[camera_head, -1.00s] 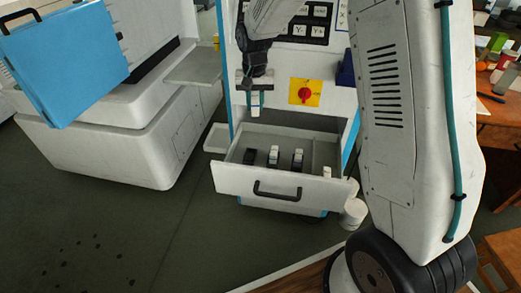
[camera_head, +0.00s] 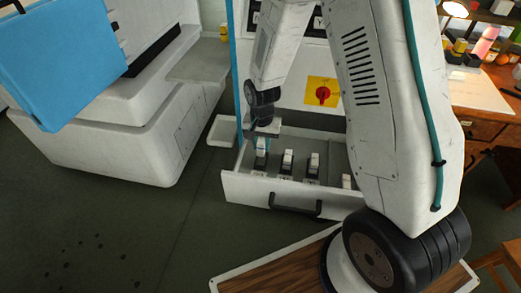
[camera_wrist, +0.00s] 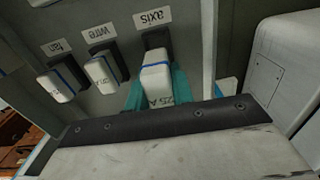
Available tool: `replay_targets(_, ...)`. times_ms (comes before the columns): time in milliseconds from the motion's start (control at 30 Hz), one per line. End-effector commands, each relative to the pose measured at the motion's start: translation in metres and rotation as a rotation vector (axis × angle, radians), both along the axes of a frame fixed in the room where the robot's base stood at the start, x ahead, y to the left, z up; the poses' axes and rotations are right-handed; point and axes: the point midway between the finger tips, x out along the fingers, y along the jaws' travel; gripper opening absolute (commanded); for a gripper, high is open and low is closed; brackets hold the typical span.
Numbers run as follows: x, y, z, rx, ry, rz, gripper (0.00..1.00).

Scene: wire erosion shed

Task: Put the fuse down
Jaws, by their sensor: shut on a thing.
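My gripper (camera_head: 262,140) is over the left end of the open drawer. In the wrist view my gripper (camera_wrist: 157,90) has its teal fingers shut on a white fuse (camera_wrist: 156,80) with a blue band and a "25 A" mark. The held fuse also shows in the head view (camera_head: 262,146). It is at a black holder (camera_wrist: 154,39) beside the "axis" label (camera_wrist: 153,18). I cannot tell whether it is fully seated. Two similar fuses, the "wire" one (camera_wrist: 102,75) and the "fan" one (camera_wrist: 58,83), sit in neighbouring black holders.
The drawer front (camera_head: 285,191) with its black handle (camera_head: 296,206) faces forward. Another white piece (camera_head: 347,181) is at the drawer's right. A red knob on a yellow plate (camera_head: 322,92) is on the cabinet above.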

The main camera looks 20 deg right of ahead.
Motion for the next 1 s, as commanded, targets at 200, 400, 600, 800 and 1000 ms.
replay_targets(200, 0.000, 0.001, -0.030, 0.000, 0.001, 0.002, 0.00)
replay_targets(400, 0.000, 0.002, -0.030, -0.001, -0.001, 0.004, 0.00)
replay_targets(600, 0.000, 0.003, -0.035, 0.000, 0.000, 0.004, 0.00)
replay_targets(800, 0.000, 0.003, -0.041, 0.000, 0.000, 0.005, 0.00)
replay_targets(1000, 0.000, 0.003, -0.042, 0.000, 0.000, 0.005, 0.37)
